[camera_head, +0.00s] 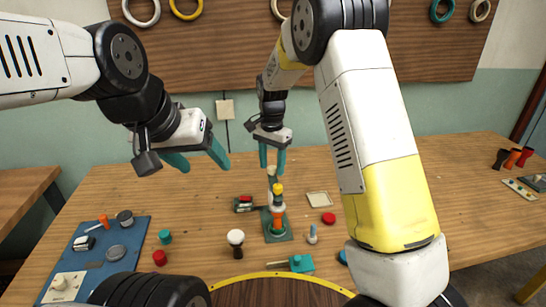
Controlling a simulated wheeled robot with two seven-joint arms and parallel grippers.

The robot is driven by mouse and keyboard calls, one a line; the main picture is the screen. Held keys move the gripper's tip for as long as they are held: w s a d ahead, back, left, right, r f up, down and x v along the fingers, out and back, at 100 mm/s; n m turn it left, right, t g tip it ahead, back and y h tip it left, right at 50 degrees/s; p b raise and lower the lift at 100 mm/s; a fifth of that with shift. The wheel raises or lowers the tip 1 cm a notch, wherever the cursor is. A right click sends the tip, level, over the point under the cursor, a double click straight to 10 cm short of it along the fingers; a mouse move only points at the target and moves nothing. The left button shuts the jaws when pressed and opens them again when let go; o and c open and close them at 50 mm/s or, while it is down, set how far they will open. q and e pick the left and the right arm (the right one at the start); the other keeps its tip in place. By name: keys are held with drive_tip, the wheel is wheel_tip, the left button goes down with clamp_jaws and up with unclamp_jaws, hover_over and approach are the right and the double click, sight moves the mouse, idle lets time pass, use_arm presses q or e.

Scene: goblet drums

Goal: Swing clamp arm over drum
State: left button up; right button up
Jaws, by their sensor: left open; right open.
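A clamp fixture with a green base (278,236) stands near the middle of the wooden table. A small orange goblet drum (278,223) appears to stand upright on it, with pale and yellow parts above. The clamp arm (272,178) seems to be the pale piece rising at the back of the fixture; its exact direction is hard to tell. My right gripper (272,168) is open, pointing down with its teal fingers around or just behind the top of this piece; contact cannot be told. My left gripper (202,163) is open and empty, in the air to the left.
A blue tray (126,262) with several small parts lies at the left.

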wheel_tip(320, 180, up, 7)
drive_tip(key=shift+f, duration=0.1)
drive_tip(key=shift+r, duration=0.5)
drive_tip(key=shift+d+r, duration=0.15)
drive_tip(key=s+d+r+n+t+y, duration=0.1)
drive_tip(key=s+d+r+n+y, duration=0.1)
drive_tip(key=s+d+r, duration=0.45)
drive_tip(key=s+d+r+n+t, duration=0.2)
drive_tip(key=s+d, duration=0.2)
drive_tip(key=s, duration=0.6)
drive_tip(key=s+d+r+n+t, duration=0.2)
drive_tip(key=s+d, duration=0.3)
drive_tip(key=s, duration=0.6)
drive_tip(key=shift+n+t, duration=0.6)
drive_tip(key=shift+n, duration=0.2)
